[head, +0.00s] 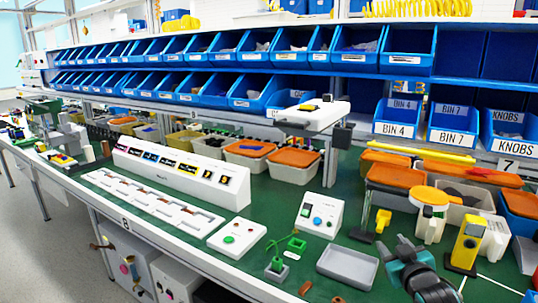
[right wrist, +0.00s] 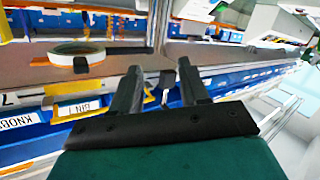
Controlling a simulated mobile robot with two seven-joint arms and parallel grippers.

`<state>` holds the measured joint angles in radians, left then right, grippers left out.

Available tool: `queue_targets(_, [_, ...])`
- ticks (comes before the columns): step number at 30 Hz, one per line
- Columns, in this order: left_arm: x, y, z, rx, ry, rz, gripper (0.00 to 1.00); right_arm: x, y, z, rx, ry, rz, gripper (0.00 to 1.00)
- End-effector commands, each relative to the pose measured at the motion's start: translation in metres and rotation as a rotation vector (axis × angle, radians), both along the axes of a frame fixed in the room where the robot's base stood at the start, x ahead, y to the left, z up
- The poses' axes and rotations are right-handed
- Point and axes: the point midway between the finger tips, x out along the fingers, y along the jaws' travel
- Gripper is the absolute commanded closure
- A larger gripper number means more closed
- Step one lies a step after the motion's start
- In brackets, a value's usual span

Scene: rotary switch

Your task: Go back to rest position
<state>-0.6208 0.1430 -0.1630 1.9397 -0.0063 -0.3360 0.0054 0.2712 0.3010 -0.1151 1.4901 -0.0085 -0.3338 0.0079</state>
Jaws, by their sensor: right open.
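My right gripper (head: 396,252) is at the lower right of the head view, above the green bench top and to the right of the grey tray. In the right wrist view its two black fingers (right wrist: 158,82) stand apart with nothing between them. A white sloped control box (head: 320,213) with a blue round knob and small coloured buttons stands mid-bench, left of the gripper and apart from it. A flat white box (head: 237,237) with a red and a green button lies left of that. My left gripper is not in view.
A grey tray (head: 347,266) and a small green fixture (head: 277,264) lie near the front. A yellow device (head: 466,241) and a yellow-topped tape roll stand at the right. Blue bins (head: 405,52) line the shelves behind. The bench's front edge runs along the lower left.

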Motion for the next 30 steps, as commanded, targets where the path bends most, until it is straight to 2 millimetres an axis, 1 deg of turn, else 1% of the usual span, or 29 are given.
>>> queue_targets(1, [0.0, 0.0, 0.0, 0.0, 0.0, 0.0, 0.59, -0.02, 0.012, -0.026, 0.014, 0.041, 0.016, 0.55])
queue_targets(2, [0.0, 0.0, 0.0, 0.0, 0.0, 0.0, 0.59, -0.031, 0.018, -0.039, 0.021, 0.061, 0.025, 0.55])
queue_targets(3, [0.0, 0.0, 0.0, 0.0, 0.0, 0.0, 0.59, -0.048, 0.027, -0.057, 0.031, 0.09, 0.037, 0.55])
queue_targets(5, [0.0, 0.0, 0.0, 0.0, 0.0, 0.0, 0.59, -0.075, 0.04, -0.081, 0.051, 0.133, 0.054, 0.55])
queue_targets(6, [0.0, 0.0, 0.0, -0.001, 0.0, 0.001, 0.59, -0.094, 0.049, -0.096, 0.064, 0.163, 0.064, 0.55])
queue_targets(8, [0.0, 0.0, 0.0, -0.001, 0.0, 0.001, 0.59, -0.123, 0.061, -0.116, 0.085, 0.206, 0.076, 0.55])
queue_targets(9, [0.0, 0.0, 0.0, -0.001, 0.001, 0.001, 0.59, -0.142, 0.068, -0.128, 0.1, 0.233, 0.083, 0.55])
queue_targets(11, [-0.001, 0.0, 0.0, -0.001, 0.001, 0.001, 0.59, -0.172, 0.08, -0.144, 0.123, 0.277, 0.093, 0.55])
queue_targets(12, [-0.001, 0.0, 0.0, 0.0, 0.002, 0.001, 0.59, -0.193, 0.087, -0.154, 0.14, 0.306, 0.098, 0.55])
queue_targets(14, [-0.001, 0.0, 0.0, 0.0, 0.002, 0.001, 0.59, -0.223, 0.096, -0.165, 0.164, 0.346, 0.103, 0.55])
queue_targets(15, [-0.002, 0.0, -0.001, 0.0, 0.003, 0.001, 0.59, -0.241, 0.102, -0.17, 0.179, 0.371, 0.105, 0.55])
queue_targets(18, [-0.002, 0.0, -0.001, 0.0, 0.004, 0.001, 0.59, -0.277, 0.112, -0.179, 0.209, 0.42, 0.106, 0.55])
queue_targets(21, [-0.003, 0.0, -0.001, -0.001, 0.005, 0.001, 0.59, -0.301, 0.118, -0.183, 0.229, 0.451, 0.105, 0.55])
queue_targets(23, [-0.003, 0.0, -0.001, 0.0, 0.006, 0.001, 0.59, -0.308, 0.12, -0.184, 0.236, 0.461, 0.104, 0.55])
queue_targets(26, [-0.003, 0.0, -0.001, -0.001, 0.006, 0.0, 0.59, -0.313, 0.122, -0.184, 0.241, 0.468, 0.104, 0.55])
queue_targets(30, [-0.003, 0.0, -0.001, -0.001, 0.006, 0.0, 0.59, -0.313, 0.122, -0.184, 0.24, 0.468, 0.105, 0.55])
